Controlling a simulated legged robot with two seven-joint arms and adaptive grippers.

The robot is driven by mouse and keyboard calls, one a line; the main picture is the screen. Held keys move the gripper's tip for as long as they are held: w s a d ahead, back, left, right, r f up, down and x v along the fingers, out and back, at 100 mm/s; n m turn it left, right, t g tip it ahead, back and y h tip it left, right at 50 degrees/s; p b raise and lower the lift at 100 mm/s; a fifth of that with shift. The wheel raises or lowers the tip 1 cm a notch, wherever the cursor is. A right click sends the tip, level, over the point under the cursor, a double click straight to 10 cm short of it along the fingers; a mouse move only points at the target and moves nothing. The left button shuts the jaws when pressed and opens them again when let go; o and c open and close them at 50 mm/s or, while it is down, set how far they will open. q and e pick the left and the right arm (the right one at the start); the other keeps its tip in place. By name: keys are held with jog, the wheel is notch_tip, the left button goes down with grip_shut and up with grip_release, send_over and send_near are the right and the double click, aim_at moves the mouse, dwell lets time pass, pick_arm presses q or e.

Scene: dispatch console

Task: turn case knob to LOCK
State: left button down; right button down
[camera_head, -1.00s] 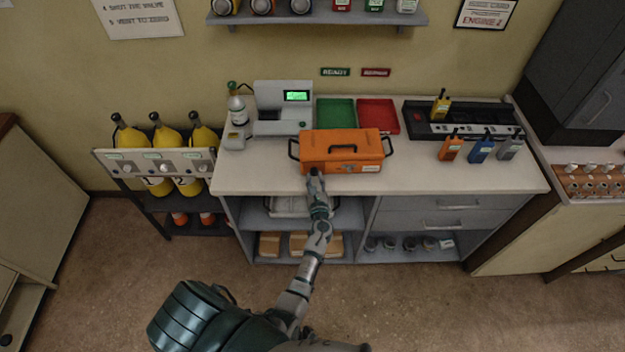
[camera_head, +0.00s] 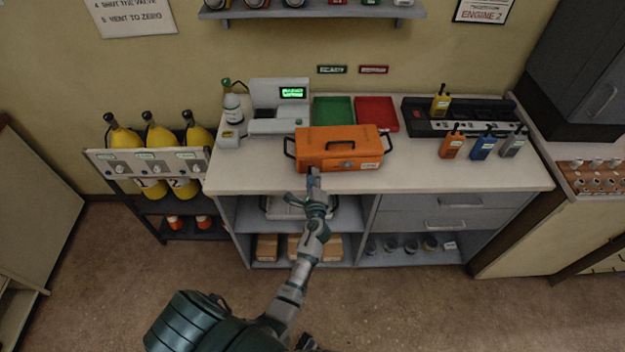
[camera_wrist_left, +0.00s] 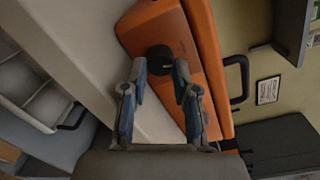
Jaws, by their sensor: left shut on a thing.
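The orange case (camera_head: 338,144) sits on the white counter, its front facing me. In the left wrist view the orange case (camera_wrist_left: 172,32) is tilted across the picture, and its round black knob (camera_wrist_left: 159,58) stands out from the front face. My left gripper (camera_wrist_left: 160,72) is shut on the knob, one finger on each side of it. In the head view my left gripper (camera_head: 313,173) is at the case's lower front, left of its middle, and hides the knob there. I cannot read the knob's markings. My right gripper is not in view.
A green tray (camera_head: 333,112) and a red tray (camera_head: 376,114) lie behind the case. A grey machine with a lit screen (camera_head: 280,105) stands left. Several radios and a black charger (camera_head: 468,118) are at right. The counter's front strip (camera_head: 430,177) is clear.

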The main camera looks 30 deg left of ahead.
pick_arm(q)
jog(key=shift+d+f+n+b, duration=0.2)
jog(key=shift+n+b, duration=0.1)
jog(key=shift+n, duration=0.4)
jog(key=shift+r+n, duration=0.1)
jog(key=shift+n, duration=0.2)
jog(key=shift+a+n+b, duration=0.1)
jog(key=shift+n+b, duration=0.2)
jog(key=shift+n, duration=0.3)
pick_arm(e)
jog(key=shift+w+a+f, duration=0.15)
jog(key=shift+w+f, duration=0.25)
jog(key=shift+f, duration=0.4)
